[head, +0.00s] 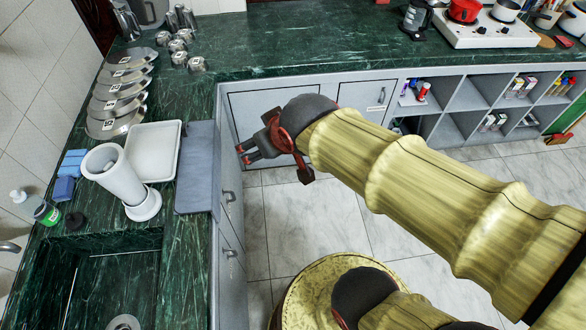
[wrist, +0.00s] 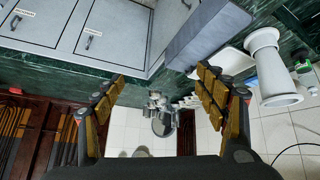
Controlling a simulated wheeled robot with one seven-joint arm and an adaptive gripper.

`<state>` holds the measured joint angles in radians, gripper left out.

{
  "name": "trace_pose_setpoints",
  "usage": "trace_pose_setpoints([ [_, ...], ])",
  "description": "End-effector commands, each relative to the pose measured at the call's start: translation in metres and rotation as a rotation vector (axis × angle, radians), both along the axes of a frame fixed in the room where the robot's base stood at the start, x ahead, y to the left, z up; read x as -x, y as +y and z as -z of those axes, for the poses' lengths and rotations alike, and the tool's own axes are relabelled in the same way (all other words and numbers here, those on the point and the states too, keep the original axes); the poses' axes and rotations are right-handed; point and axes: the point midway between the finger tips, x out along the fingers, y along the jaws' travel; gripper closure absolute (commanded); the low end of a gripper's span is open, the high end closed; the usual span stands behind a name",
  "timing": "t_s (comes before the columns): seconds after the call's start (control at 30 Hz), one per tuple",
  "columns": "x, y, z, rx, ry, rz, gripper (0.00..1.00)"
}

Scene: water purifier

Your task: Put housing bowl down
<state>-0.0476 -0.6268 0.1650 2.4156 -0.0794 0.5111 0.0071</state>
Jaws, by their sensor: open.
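A tall white cylinder that looks like the housing bowl (head: 123,184) stands on the green counter, left of my gripper. Its wide top end faces the head camera, and a round white base (head: 144,206) shows at its foot. I cannot tell whether the base is a separate part. The white cylinder also shows at the right of the wrist view (wrist: 268,68), apart from my fingers. My gripper (head: 242,154) is open and empty, over the floor just right of the counter edge. In the wrist view its spread fingers (wrist: 161,78) have nothing between them.
A white tray (head: 153,152) and a grey slab (head: 197,167) lie between the cylinder and the counter edge. Several metal lids (head: 115,127) stand behind. Blue blocks (head: 68,175) and a sink (head: 105,290) are left and front. Grey cabinets (head: 228,190) flank open floor.

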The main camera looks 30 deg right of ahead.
Motion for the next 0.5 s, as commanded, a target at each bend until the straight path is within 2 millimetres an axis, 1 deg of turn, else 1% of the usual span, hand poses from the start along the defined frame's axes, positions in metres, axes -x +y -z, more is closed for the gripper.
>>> trace_pose_setpoints([
  [0.03, 0.023, -0.005, -0.007, -0.013, 0.03, 0.024, 0.28],
  [0.1, 0.054, -0.007, -0.01, -0.031, 0.085, 0.048, 0.28],
  [0.2, 0.085, -0.008, -0.011, -0.05, 0.143, 0.068, 0.28],
  [0.3, 0.103, -0.008, -0.012, -0.06, 0.174, 0.077, 0.28],
  [0.33, 0.106, -0.008, -0.011, -0.062, 0.181, 0.078, 0.28],
  [0.5, 0.108, -0.007, -0.011, -0.063, 0.188, 0.078, 0.28],
])
